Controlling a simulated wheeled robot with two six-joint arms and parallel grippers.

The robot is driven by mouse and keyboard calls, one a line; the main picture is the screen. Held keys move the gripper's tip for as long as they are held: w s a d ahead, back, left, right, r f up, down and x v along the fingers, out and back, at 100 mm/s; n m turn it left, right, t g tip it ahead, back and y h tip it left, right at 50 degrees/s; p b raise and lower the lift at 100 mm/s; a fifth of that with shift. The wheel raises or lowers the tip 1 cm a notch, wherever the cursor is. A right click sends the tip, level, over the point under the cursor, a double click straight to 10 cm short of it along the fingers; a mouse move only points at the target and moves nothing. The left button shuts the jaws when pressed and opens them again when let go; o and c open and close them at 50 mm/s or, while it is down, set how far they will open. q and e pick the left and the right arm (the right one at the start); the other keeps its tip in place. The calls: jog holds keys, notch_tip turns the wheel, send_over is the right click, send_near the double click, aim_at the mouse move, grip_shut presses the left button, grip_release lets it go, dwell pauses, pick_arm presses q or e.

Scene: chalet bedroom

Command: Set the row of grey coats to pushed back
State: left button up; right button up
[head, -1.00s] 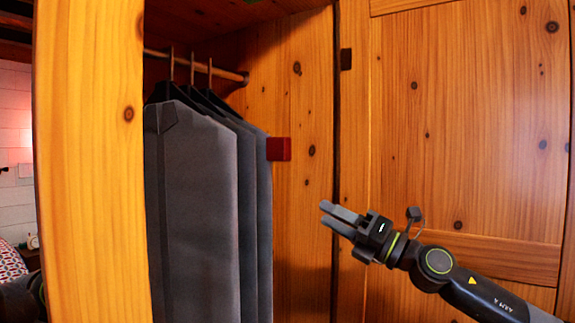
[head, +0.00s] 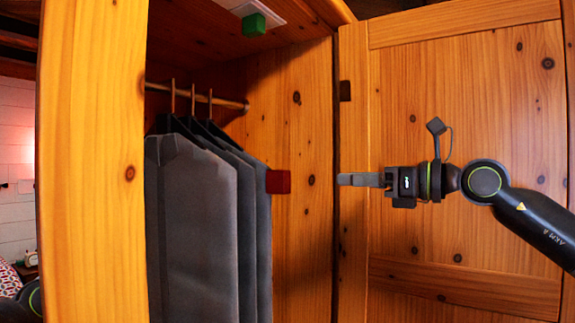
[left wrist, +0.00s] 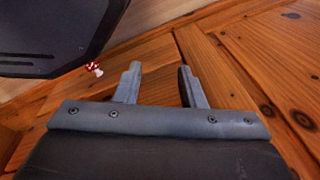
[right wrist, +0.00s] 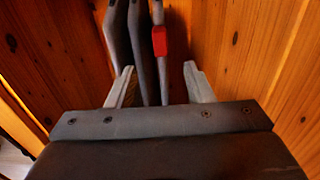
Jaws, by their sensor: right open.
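The row of grey coats (head: 195,215) hangs from a rail (head: 225,102) inside the wooden wardrobe, to the left of a red block (head: 278,181). The coats' edges also show in the right wrist view (right wrist: 118,38), where the red block (right wrist: 159,41) overlaps the rightmost one. My right gripper (head: 342,180) is open and empty, level and pointing left, to the right of the red block. In its wrist view its fingers (right wrist: 158,80) are spread on either side of the coat edges, apart from them. My left gripper (left wrist: 159,74) is open and empty above the wooden floor.
The wardrobe's open door (head: 465,120) stands behind my right arm. A wooden front post (head: 92,170) partly hides the coats on the left. A green block (head: 253,24) is on a white plate at the wardrobe's top. A small red-and-white object (left wrist: 94,68) lies on the floor.

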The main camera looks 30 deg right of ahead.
aim_at(288, 177)
jog(key=p+x, duration=1)
jog(key=x, duration=0.3)
jog(key=shift+a+r+p, duration=0.15)
jog(key=shift+r+p, duration=0.05)
jog(key=shift+p, duration=0.2)
jog(key=shift+f+p+x, duration=0.2)
jog(key=shift+p+x, duration=0.15)
jog(key=shift+x, duration=0.5)
grip_shut()
